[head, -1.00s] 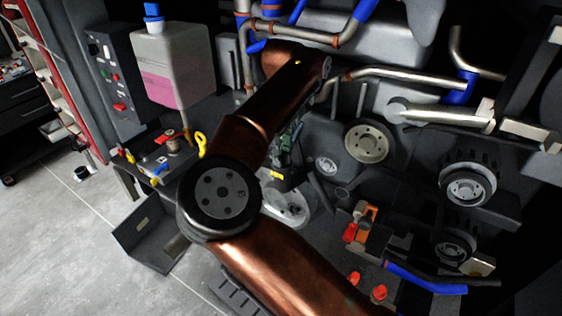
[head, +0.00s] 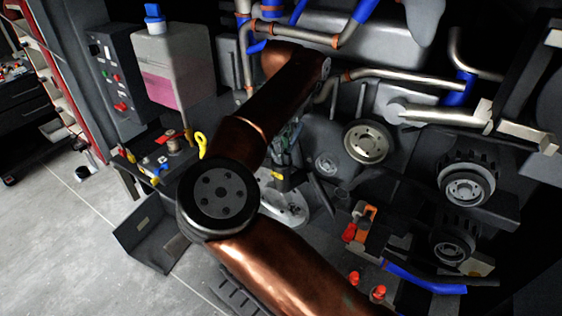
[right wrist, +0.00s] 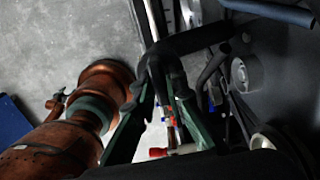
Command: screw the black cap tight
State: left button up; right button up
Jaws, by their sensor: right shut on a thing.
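My right gripper (right wrist: 163,82) has green fingers with dark tips. In the right wrist view the tips are closed together on a dark thing, which I take to be the black cap; its outline merges with the dark tips and a black bent pipe (right wrist: 205,38) beside them. In the head view my copper right arm crosses the middle, and the right gripper (head: 288,140) shows only partly as a greenish shape behind the forearm, low in the engine bay. The cap cannot be made out there. My left gripper is in neither view.
A white tank (head: 172,62) with pink fluid and a blue cap stands at the left. Metal pipes (head: 410,78) with blue hose joints run above. Several pulleys (head: 367,141) sit at the right. An orange-handled part (head: 366,217) is below. Grey floor lies open at lower left.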

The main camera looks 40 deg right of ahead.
grip_shut()
jog(key=m+p, duration=0.1)
jog(key=m, duration=0.3)
jog(key=shift+m, duration=1)
jog(key=m, duration=0.4)
jog(key=shift+p, duration=0.35)
jog(key=shift+w+a+m, duration=0.1)
jog(key=shift+m, duration=0.9)
jog(key=m, duration=0.3)
jog(key=shift+m, duration=0.4)
jog(key=shift+w+r+m, duration=0.1)
jog(key=shift+m, duration=1)
